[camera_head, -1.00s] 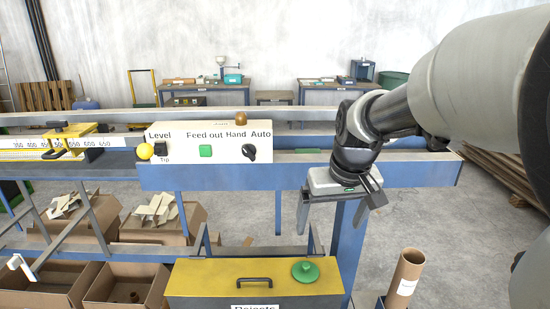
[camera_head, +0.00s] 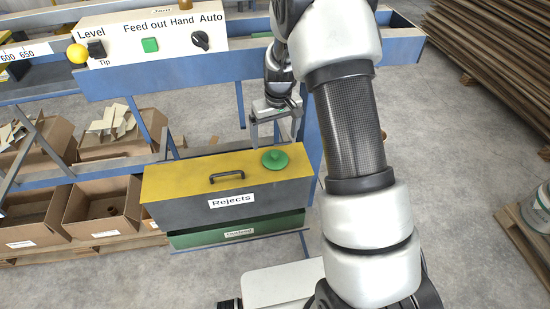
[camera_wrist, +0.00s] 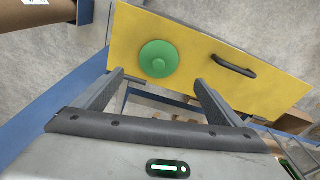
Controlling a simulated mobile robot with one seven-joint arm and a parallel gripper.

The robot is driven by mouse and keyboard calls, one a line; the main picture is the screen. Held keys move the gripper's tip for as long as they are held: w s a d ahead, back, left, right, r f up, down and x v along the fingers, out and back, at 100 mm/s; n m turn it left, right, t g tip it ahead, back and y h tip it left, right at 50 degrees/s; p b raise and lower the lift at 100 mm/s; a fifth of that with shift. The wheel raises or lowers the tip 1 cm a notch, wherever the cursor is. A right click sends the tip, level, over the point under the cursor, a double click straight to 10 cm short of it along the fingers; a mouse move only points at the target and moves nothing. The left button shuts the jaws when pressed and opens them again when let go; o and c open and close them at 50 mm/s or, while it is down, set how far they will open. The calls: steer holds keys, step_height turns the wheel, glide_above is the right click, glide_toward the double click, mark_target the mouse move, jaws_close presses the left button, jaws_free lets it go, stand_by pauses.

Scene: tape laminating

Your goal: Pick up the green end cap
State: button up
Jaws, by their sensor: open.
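The green end cap (camera_head: 275,159) is a round disc with a raised knob. It lies on the yellow lid of the Rejects box (camera_head: 190,176), right of the lid's black handle (camera_head: 227,176). It also shows in the wrist view (camera_wrist: 158,58), near the lid's left end. My gripper (camera_head: 274,138) is open and empty, with its fingers spread. In the head view it is just behind the cap, above the box's back edge. In the wrist view the fingertips (camera_wrist: 158,78) end just short of the cap, one to each side. I cannot tell the height gap.
A blue machine frame with a white control panel (camera_head: 150,38) stands behind the box. Cardboard boxes (camera_head: 105,205) stand at the left. A green box (camera_head: 240,231) is below the Rejects box. A brown tube (camera_wrist: 30,14) shows at the wrist view's upper left.

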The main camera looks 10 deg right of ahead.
mark_target(275, 154)
steer(key=f, duration=0.3)
steer(key=shift+w+f, duration=0.2)
steer(key=shift+f, duration=0.1)
steer(key=shift+d+f+p, duration=0.1)
steer(key=shift+f+p, duration=0.35)
steer(key=shift+f, duration=2.3)
steer(key=c, duration=1.1)
